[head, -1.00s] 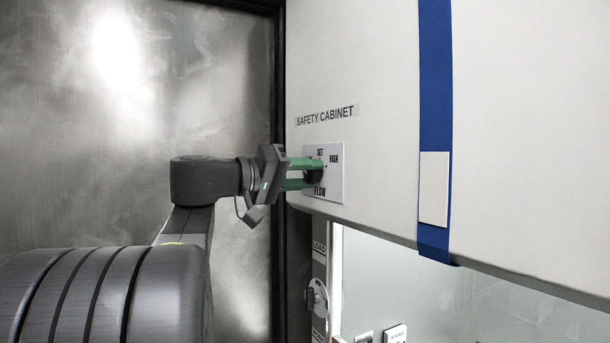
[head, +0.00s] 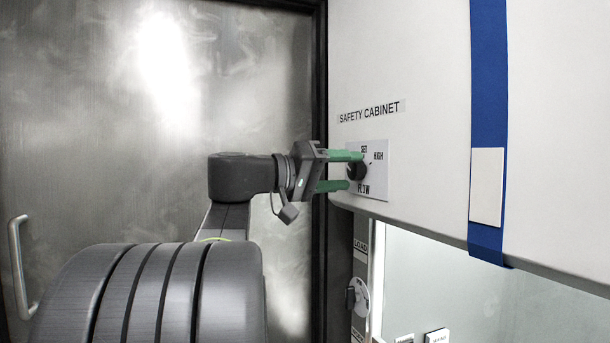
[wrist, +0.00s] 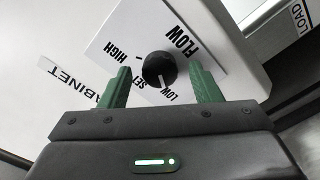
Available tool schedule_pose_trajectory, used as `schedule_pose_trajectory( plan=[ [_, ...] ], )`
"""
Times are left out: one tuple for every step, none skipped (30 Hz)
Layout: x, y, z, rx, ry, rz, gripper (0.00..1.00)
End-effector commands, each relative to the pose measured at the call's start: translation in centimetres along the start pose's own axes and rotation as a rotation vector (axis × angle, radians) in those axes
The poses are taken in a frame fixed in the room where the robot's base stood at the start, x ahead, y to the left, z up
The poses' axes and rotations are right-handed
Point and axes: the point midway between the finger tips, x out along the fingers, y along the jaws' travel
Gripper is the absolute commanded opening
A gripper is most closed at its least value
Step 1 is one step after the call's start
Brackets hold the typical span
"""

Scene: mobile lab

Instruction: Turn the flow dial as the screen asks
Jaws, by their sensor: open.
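The flow dial (head: 357,170) is a round black knob on a white plate (head: 378,186) marked SET, HIGH and FLOW, on the safety cabinet's front. In the wrist view the dial (wrist: 160,69) shows a white pointer line aimed down, between the SET and LOW marks. My gripper (head: 340,171) has green fingers, one above the other in the head view. It is open, with its tips just short of the dial. In the wrist view the fingers (wrist: 160,80) stand to either side of the dial with gaps. No screen with a request is readable.
The cabinet front (head: 420,60) carries a blue vertical strip (head: 489,90) with a blank white card (head: 486,187). Below is a glazed opening with a small round knob (head: 359,297) on a post marked LOAD. A metal door (head: 100,130) stands at left.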

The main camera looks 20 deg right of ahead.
Motion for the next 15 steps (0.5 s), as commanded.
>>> schedule_pose_trajectory(
  plan=[
    [-0.9,-0.2,0.1,0.002,0.003,-0.003,0.57],
    [-1.4,-0.2,0.1,0.002,0.004,-0.004,0.57],
    [-2.2,-0.2,0.1,0.001,0.004,-0.003,0.57],
    [-2.8,-0.2,0.1,0.001,0.005,-0.004,0.57],
    [-3.3,-0.2,0.1,0.001,0.004,-0.004,0.57],
    [-4.1,-0.2,0.1,0.001,0.004,-0.004,0.57],
    [-4.6,-0.2,0.1,0.001,0.004,-0.004,0.57],
    [-5.2,-0.3,0.1,0.001,0.005,-0.004,0.57],
    [-5.9,-0.2,0.1,0.001,0.005,-0.004,0.57],
    [-6.5,-0.2,0.1,0.001,0.004,-0.004,0.57],
    [-7.0,-0.2,0.1,0.001,0.004,-0.004,0.57],
    [-7.7,-0.2,0.1,0.0,0.004,-0.003,0.57],
    [-8.2,-0.2,0.0,0.0,0.005,-0.003,0.57],
    [-8.7,-0.2,0.1,0.0,0.004,-0.003,0.57],
    [-9.3,-0.2,0.1,0.0,0.004,-0.003,0.57]
  ],
)
